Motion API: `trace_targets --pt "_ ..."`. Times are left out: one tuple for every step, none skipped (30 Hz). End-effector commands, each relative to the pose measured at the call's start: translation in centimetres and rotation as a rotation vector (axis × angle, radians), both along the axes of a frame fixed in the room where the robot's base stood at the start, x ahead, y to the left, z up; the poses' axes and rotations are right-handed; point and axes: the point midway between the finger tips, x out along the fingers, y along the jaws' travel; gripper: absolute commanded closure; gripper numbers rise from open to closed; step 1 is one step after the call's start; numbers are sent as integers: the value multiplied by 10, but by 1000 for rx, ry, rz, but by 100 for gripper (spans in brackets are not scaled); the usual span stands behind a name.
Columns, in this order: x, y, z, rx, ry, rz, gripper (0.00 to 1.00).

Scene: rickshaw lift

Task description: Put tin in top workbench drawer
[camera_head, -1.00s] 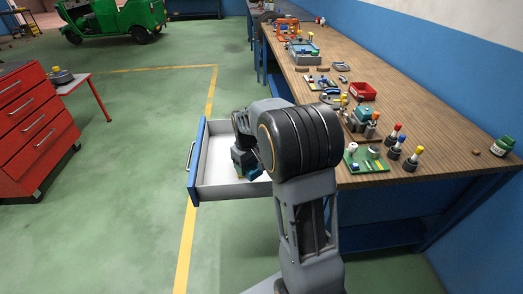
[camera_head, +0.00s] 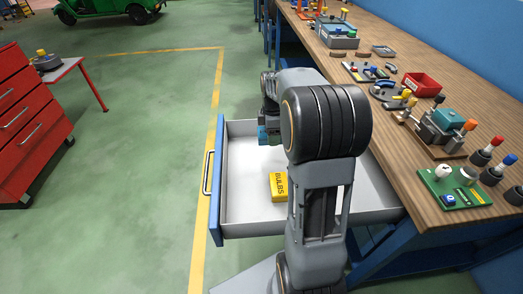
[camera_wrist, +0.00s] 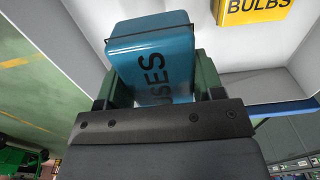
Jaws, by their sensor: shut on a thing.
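A blue tin (camera_wrist: 150,45) with black lettering ending in "USES" is clamped between the two fingers of my gripper (camera_wrist: 155,85) in the wrist view. In the head view the tin (camera_head: 263,134) shows as a small blue patch beside my arm, above the far part of the open top workbench drawer (camera_head: 243,205). The drawer has a blue front and a pale inside. I cannot tell how high the tin is over the drawer floor. My arm hides part of the drawer and most of the gripper in the head view.
A yellow "BULBS" box (camera_head: 279,186) lies in the drawer; it also shows in the wrist view (camera_wrist: 255,10). The drawer's left and near floor is bare. The workbench top (camera_head: 405,165) at right carries several tools and parts. A red cabinet (camera_head: 28,125) stands at left.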

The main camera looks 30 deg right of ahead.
Motion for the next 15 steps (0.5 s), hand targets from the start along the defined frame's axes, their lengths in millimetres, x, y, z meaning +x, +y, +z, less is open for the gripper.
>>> trace_targets --pt "13 7 -9 1 2 4 65" --pt "19 12 -12 1 2 4 65" --pt "28 16 -17 1 3 3 65" --pt "34 20 -19 0 1 3 65" --pt "39 23 -24 1 3 2 65" --pt "44 25 -33 1 3 1 65" --pt "47 27 -38 1 2 1 65" --pt "50 30 -42 1 2 1 65" --pt "55 32 -48 1 2 0 65" --pt "58 33 -51 0 1 0 65" --pt "60 35 -54 0 1 1 65" --pt "63 37 -58 0 0 1 65" --pt "65 38 -60 0 0 1 65" --pt "66 39 -62 0 0 1 65" --pt "68 40 -64 0 0 0 65"
